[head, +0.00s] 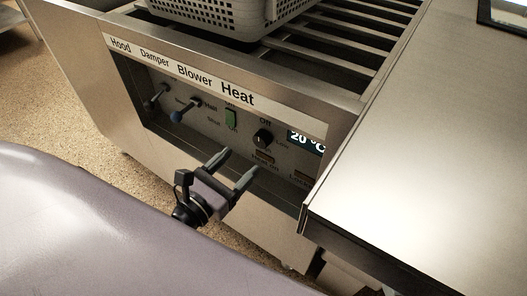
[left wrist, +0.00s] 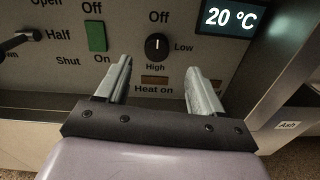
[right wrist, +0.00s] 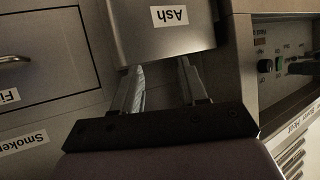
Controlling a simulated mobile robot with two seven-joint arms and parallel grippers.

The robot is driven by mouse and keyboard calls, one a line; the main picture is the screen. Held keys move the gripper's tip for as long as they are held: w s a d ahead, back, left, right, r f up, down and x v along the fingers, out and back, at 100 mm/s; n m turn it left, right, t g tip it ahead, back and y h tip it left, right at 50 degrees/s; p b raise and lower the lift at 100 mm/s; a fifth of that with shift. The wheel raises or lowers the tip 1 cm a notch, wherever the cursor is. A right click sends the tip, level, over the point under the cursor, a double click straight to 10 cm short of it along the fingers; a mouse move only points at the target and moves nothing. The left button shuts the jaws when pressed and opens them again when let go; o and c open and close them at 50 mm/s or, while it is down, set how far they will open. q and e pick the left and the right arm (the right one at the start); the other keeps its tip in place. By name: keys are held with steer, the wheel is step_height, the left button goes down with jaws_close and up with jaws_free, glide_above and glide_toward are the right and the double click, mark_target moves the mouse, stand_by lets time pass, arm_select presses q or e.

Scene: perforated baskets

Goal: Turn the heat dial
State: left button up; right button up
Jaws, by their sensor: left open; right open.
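The heat dial (head: 263,138) is a small round black knob on the recessed panel, below the word Heat. In the left wrist view the dial (left wrist: 157,46) has a white pointer line pointing up toward Off, with Low at its right and High below. My left gripper (head: 236,164) is open in front of the panel, just below and left of the dial. In the left wrist view its two fingers (left wrist: 160,75) stand apart with the dial between and beyond them, not visibly touched. My right gripper (right wrist: 162,70) is open and empty, in front of a metal box labelled Ash.
A display (head: 306,142) reads 20 °C beside the dial. A green blower switch (head: 231,118) and damper lever (head: 178,115) are to the left. A steel counter (head: 430,150) juts out at right. A grey perforated basket (head: 225,18) sits on the rack above.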

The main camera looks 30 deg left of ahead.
mark_target(259, 142)
arm_select(q)
steer(key=shift+n, duration=0.7)
steer(key=w+p, duration=0.1)
steer(key=w, duration=0.1)
steer(key=w+p, duration=0.1)
steer(key=w, duration=0.2)
steer(key=shift+w+d, duration=0.2)
steer(key=shift+w, duration=0.15)
steer(key=shift+w+d+f, duration=0.15)
steer(key=shift+w, duration=0.8)
arm_select(e)
steer(key=shift+s+d+f+h, duration=0.1)
steer(key=shift+d+f+h, duration=0.2)
steer(key=shift+d, duration=0.4)
arm_select(q)
steer(key=c, duration=1)
